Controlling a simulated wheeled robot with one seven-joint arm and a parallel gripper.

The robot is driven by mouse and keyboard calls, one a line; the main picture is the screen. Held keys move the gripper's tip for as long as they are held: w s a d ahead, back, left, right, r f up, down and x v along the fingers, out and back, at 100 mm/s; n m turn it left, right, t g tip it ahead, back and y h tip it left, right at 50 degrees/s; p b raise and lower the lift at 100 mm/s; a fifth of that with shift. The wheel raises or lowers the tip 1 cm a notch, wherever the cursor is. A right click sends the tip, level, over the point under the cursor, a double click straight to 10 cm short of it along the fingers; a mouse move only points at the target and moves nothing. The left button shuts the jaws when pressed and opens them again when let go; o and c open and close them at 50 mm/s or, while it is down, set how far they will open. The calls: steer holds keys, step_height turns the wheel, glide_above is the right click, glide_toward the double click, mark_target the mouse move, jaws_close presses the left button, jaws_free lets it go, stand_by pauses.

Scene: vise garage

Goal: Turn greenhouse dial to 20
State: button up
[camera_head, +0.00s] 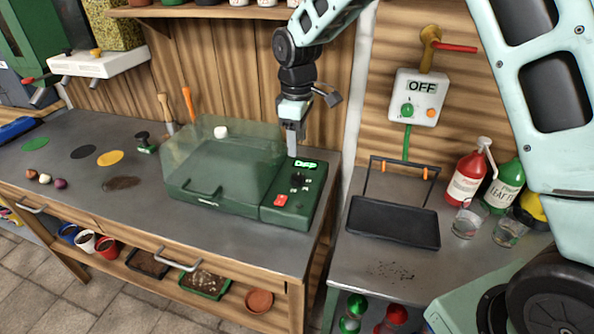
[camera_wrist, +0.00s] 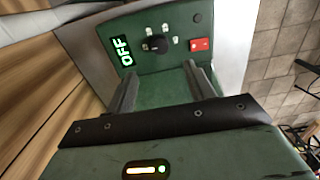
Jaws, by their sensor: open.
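The green greenhouse box (camera_head: 222,170) with a clear, closed lid stands on the workbench. Its control panel (camera_head: 293,195) is on the right side, with a lit display reading OFF (camera_wrist: 121,51). The black dial (camera_wrist: 155,44) sits beside the display in the wrist view, with small pale marks around it. A red switch (camera_wrist: 200,44) is on the same panel. My gripper (camera_head: 291,150) is above the back part of the panel, pointing down. In the wrist view my gripper (camera_wrist: 160,80) is open, with nothing between its fingers. The dial lies ahead of the fingertips, apart from them.
A wall box reading OFF (camera_head: 416,97) hangs at right above a black tray (camera_head: 393,220). Red and green bottles (camera_head: 467,175) and glasses stand right of the tray. The bench (camera_head: 70,140) left of the greenhouse holds coloured discs and small round items.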

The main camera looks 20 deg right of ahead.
mark_target(297, 177)
step_height(297, 177, down, 11)
steer(key=shift+r+p, duration=0.15)
steer(key=shift+p, duration=0.6)
steer(key=c, duration=1)
